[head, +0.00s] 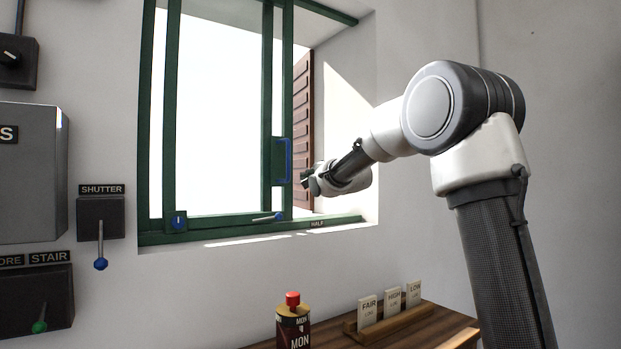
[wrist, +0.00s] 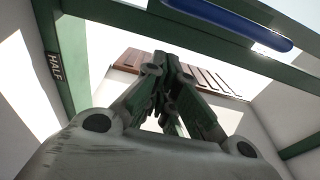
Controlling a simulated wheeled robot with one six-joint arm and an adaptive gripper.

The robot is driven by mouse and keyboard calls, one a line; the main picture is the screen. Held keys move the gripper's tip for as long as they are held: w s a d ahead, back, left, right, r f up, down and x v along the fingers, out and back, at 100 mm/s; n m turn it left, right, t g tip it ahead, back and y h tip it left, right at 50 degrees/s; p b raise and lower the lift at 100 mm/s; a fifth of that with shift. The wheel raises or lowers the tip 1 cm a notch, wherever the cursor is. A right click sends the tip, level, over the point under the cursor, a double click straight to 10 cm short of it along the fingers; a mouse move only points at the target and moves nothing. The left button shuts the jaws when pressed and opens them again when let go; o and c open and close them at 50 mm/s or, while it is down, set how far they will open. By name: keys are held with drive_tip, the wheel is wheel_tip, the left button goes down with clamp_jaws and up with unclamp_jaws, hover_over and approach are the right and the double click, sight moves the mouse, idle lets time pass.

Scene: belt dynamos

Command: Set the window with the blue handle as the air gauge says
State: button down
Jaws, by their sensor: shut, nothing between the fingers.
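The window (head: 220,110) has a green frame, and its sliding sash carries a blue handle (head: 286,161) on its right stile. The sash stands partly open, with a gap on its right. The blue handle also shows at the top of the wrist view (wrist: 230,22). My gripper (head: 306,181) is shut and empty, just right of the handle and apart from it, in front of the gap. A HALF mark (head: 317,224) is on the lower rail, right of the sash. I cannot make out an air gauge in these views.
A brown slatted shutter (head: 303,130) stands outside behind the gap. A SHUTTER lever box (head: 100,218) is on the left wall. A small latch lever (head: 267,217) lies on the lower rail. Below, a wooden table (head: 440,328) holds FAIR, HIGH and LOW cards (head: 392,300) and a red-capped bottle (head: 293,325).

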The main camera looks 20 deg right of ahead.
drive_tip(key=s+d, duration=0.2)
drive_tip(key=s, duration=0.7)
drive_tip(key=s+d+f+n+g+h, duration=0.2)
drive_tip(key=s+f+n+g, duration=0.3)
drive_tip(key=f, duration=0.4)
drive_tip(key=s+d+f+n+g+h, duration=0.1)
drive_tip(key=s+d+f+n+g, duration=0.15)
drive_tip(key=s+f+n, duration=0.55)
drive_tip(key=s+d+f+n+g, duration=0.1)
drive_tip(key=s+f+g, duration=0.2)
drive_tip(key=s, duration=1.2)
drive_tip(key=s+d+f+n+g, duration=0.1)
drive_tip(key=s+f, duration=0.5)
drive_tip(key=s, duration=0.9)
drive_tip(key=shift+s+d+f+n+g, duration=0.2)
drive_tip(key=shift+n+g, duration=0.3)
drive_tip(key=shift+g, duration=0.55)
drive_tip(key=shift+w+d, duration=0.1)
drive_tip(key=c, duration=2.2)
unclamp_jaws()
